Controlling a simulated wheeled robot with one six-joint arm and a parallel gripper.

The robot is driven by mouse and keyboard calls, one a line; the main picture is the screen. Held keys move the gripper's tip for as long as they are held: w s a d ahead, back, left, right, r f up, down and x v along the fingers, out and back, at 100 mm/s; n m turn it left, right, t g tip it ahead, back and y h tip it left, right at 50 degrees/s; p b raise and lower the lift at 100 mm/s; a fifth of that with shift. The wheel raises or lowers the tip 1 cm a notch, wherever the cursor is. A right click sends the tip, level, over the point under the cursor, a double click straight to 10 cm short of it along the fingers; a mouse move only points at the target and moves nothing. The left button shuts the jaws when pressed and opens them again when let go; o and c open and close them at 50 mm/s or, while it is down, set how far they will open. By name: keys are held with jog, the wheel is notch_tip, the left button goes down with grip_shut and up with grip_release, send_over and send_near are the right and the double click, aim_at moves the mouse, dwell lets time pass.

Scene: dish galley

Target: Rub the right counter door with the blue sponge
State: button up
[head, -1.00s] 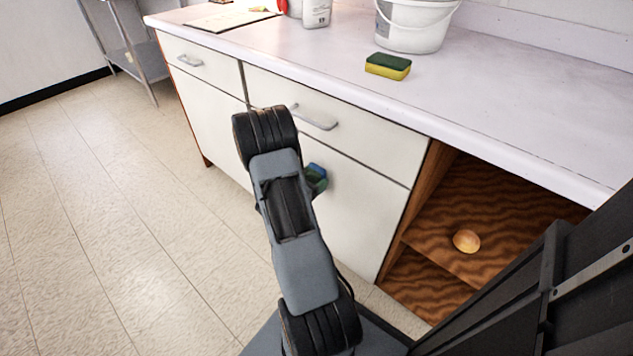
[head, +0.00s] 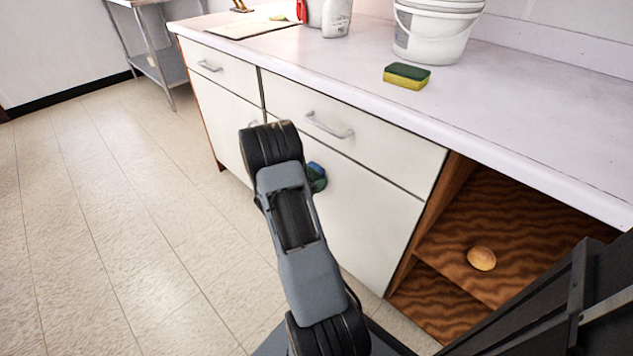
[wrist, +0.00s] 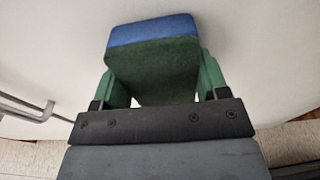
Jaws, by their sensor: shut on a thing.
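The blue sponge (head: 316,176), blue with a dark green side, shows just right of my arm in the head view, in front of the right counter door (head: 362,220). The door is white and shut, below the right drawer. In the wrist view my gripper (wrist: 157,78) is shut on the sponge (wrist: 152,30), with a green finger on each side. The sponge's blue end points away from the gripper toward the pale door surface (wrist: 255,60). I cannot tell whether it touches the door. My arm hides most of the gripper in the head view.
A green and yellow sponge (head: 407,76), a white bucket (head: 435,35) and a white bottle (head: 337,18) stand on the counter (head: 520,120). An open shelf bay (head: 480,215) with a round tan item (head: 481,258) is right of the door. The floor at left is clear.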

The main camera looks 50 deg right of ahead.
jog(key=shift+w, duration=0.15)
jog(key=shift+w+a+p, duration=0.1)
jog(key=shift+a+p, duration=0.25)
jog(key=shift+a, duration=2.7)
jog(key=shift+w+a, duration=0.1)
jog(key=shift+a, duration=1.35)
